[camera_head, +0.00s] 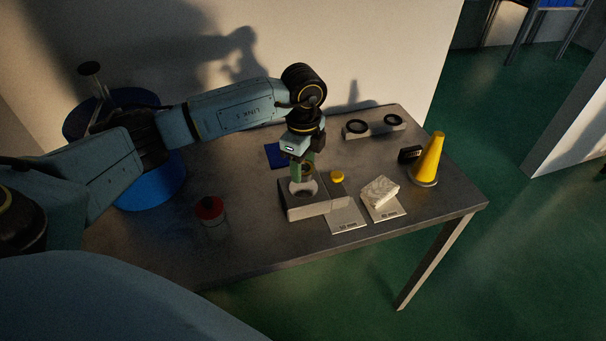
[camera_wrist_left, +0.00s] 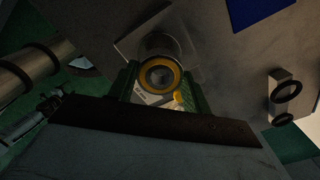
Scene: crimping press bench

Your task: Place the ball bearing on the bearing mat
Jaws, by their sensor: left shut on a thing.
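My left gripper (camera_head: 303,176) is shut on the ball bearing (camera_wrist_left: 161,75), a metal ring with a yellow-orange face, held between its two green fingers in the left wrist view. In the head view the bearing (camera_head: 307,168) shows only partly between the fingers. The gripper points down over the grey block of the press (camera_head: 318,208), which has a pale round part at its top; I cannot tell whether the bearing touches it. A flat blue mat (camera_head: 276,156), seemingly the bearing mat, lies behind the gripper and is partly hidden by it. It also shows in the left wrist view (camera_wrist_left: 262,8).
A yellow button (camera_head: 337,176) sits beside the press. Two labelled plates lie in front, one (camera_head: 345,220) bare, one under a whitish block (camera_head: 380,191). A yellow cone (camera_head: 429,158), a black item (camera_head: 409,154), a ring stand (camera_head: 374,127) and a red-topped jar (camera_head: 209,209) stand around.

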